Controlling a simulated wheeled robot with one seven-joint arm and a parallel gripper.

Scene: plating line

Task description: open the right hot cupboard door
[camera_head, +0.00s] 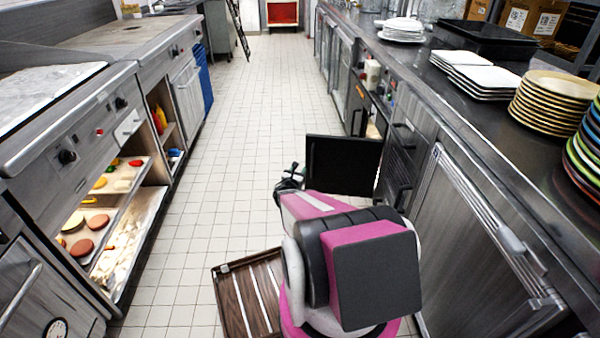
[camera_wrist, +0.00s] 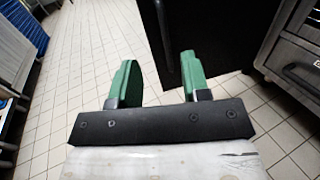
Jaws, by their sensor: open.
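A black cupboard door (camera_head: 343,166) stands swung out into the aisle from the right-hand counter, roughly square to the counter front. Beside it a lit opening (camera_head: 374,130) shows in the cupboard front. My gripper (camera_head: 291,178) is at the door's free left edge, low and on the near side. In the wrist view my gripper (camera_wrist: 158,60) has its two green fingers apart. A dark upright strip shows between the fingers, and the black door panel (camera_wrist: 215,38) fills the space behind and right of them. Whether the fingers touch the door I cannot tell.
A brown slatted tray (camera_head: 233,300) is beside my base. Steel drawers and cupboards (camera_head: 480,245) line the right, with plate stacks (camera_head: 548,105) on top. An open-shelved food counter (camera_head: 110,215) lines the left. The tiled aisle (camera_head: 250,100) ahead is clear.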

